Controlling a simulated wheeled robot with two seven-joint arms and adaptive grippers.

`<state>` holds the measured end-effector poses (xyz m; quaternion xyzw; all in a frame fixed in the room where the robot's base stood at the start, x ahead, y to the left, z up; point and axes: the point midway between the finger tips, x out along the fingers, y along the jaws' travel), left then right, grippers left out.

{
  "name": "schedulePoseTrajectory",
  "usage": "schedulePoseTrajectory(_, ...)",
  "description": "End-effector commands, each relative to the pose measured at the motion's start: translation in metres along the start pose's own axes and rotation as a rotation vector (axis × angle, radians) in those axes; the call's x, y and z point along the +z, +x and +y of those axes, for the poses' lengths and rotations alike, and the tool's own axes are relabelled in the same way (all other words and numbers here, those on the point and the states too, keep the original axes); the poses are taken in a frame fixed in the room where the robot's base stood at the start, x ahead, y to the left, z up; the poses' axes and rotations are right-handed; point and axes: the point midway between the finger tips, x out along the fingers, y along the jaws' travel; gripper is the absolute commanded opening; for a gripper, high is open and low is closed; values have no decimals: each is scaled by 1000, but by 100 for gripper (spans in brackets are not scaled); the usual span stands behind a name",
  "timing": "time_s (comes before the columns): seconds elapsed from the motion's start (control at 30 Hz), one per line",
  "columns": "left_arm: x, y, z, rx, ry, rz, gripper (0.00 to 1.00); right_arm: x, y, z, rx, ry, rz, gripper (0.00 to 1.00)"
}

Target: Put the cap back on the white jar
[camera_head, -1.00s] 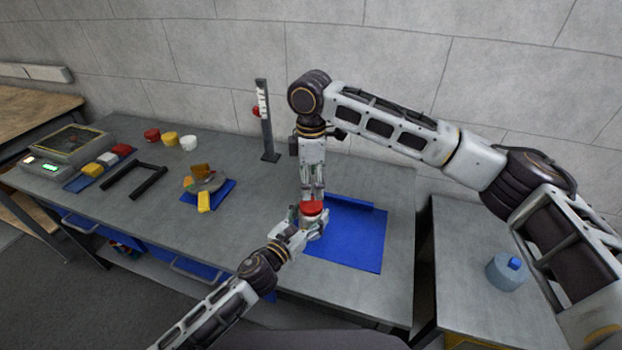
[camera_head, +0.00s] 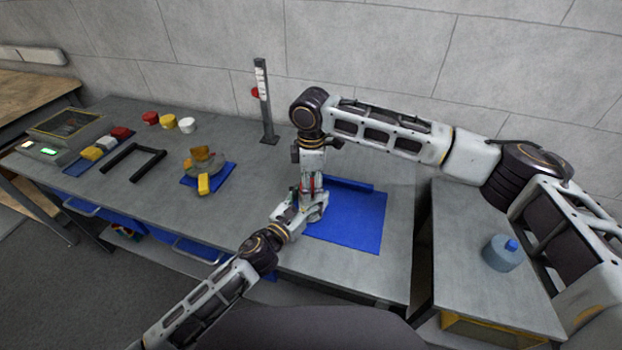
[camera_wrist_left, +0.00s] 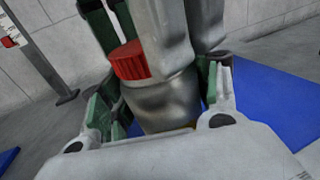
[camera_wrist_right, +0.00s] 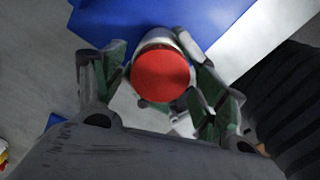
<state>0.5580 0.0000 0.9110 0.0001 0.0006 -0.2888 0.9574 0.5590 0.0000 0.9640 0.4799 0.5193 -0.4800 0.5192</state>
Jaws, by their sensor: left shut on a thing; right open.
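The white jar (camera_wrist_left: 165,100) looks grey in the left wrist view and stands between the fingers of my left gripper (camera_wrist_left: 160,105), which is shut on it. The red cap (camera_wrist_left: 130,62) is on the jar's top; I cannot tell how tightly it sits. In the right wrist view the cap (camera_wrist_right: 160,76) is face-on, with a pale jar edge behind it. My right gripper (camera_wrist_right: 163,72) is open, its fingers on either side of the cap. In the head view both grippers meet beside the blue mat, and the right gripper (camera_head: 311,184) largely hides cap and jar.
The blue mat (camera_head: 350,225) lies at the table's right part. A dark upright post (camera_head: 266,105) stands behind. To the left are a small blue mat with a yellow block (camera_head: 203,184), a black frame (camera_head: 135,160) and several coloured caps. A blue-grey container (camera_head: 502,253) stands on the right table.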

Motion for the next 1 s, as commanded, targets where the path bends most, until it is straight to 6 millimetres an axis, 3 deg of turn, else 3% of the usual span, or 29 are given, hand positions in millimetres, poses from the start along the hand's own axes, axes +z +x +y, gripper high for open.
schedulePoseTrajectory(0.23, 0, 0, 0, 0, 0, 0, 0, 0, 0, 0, 0, 0, 0, 71)
schedulePoseTrajectory(0.6, 0, 0, 0, 0, 0, 0, 0, 0, 0, 0, 0, 0, 0, 25)
schedulePoseTrajectory(0.87, 0, 0, 0, 0, 0, 0, 0, 0, 0, 0, 0, 12, 0, 24)
schedulePoseTrajectory(0.9, 0, 0, 0, 0, 0, 0, 0, 0, 0, 0, 0, 12, 0, 56)
schedulePoseTrajectory(1.0, 0, 0, 0, 0, 0, 0, 0, 0, 0, 0, 0, 11, 0, 68)
